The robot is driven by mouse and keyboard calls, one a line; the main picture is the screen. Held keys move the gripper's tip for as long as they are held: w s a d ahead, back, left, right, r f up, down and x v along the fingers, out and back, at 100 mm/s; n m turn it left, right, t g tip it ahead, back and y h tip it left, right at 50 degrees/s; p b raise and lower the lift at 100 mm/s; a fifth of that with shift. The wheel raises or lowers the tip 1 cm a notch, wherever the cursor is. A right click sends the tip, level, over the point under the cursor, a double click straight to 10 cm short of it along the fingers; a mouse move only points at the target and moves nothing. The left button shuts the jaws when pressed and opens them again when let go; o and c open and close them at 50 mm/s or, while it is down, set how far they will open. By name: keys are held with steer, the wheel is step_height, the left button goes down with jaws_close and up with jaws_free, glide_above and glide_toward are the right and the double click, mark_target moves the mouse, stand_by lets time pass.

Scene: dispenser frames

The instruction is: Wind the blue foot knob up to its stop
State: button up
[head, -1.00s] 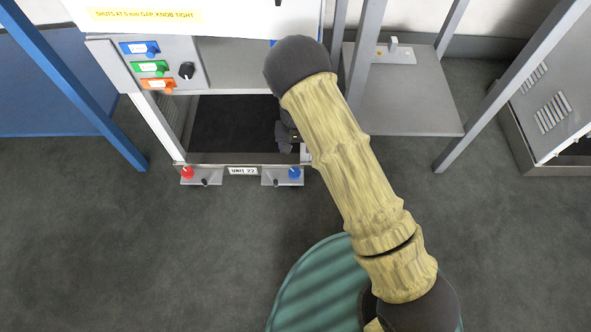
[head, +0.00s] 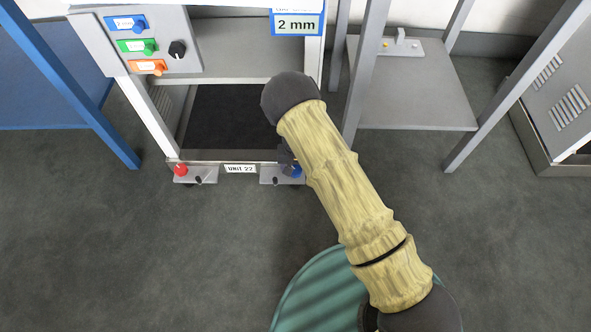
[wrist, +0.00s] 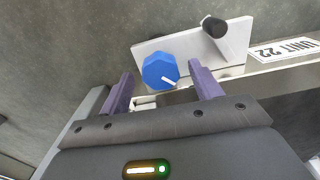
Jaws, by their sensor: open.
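The blue foot knob (head: 297,171) sits on the right foot bracket of unit 22, partly hidden by my gripper in the head view. In the wrist view the knob (wrist: 160,70) is a faceted blue cap with a white pointer line aimed to the right and slightly down. My gripper (wrist: 161,76) is open, with its purple fingers on the left and right of the knob's near side. I cannot tell whether either finger touches it. In the head view my gripper (head: 287,157) is mostly hidden behind my arm.
A red foot knob (head: 180,169) is on the left bracket. A dark peg (wrist: 214,27) stands beside the blue knob on the grey bracket (wrist: 236,40). Right, a grey stand (head: 415,95); the floor in front is clear.

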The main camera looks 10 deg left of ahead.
steer(key=c, duration=1)
steer(key=shift+r+n+p, duration=0.1)
steer(key=shift+n+p, duration=0.4)
steer(key=shift+p, duration=0.35)
steer(key=shift+n, duration=0.3)
steer(key=o, duration=1)
